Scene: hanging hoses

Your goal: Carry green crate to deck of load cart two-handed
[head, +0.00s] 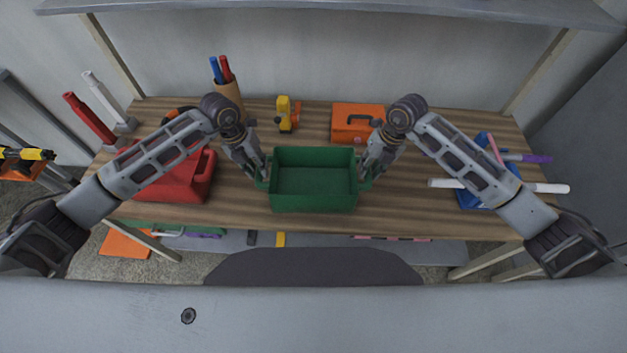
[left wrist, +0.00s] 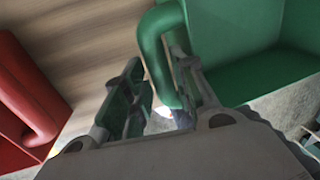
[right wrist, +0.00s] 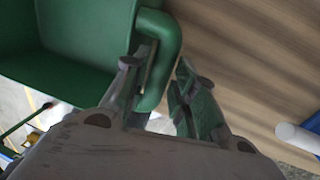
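The green crate (head: 313,208) is upright and empty at the middle of the workbench, with a loop handle on its left and right sides. My left gripper (head: 262,172) is at the left handle. In the left wrist view the handle (left wrist: 153,45) runs between its two parted fingers, with a gap beside one finger. My right gripper (head: 364,172) is at the right handle. In the right wrist view the handle (right wrist: 166,60) lies between its parted fingers, with a gap to the right finger. I cannot make out the load cart.
The wooden workbench (head: 240,217) holds a red bin (head: 185,183) to the left, an orange toolbox (head: 352,122) behind the crate, and a blue holder (head: 478,198) with rods to the right. A pencil-like holder (head: 229,98) stands behind. A grey shelf (head: 330,8) hangs above.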

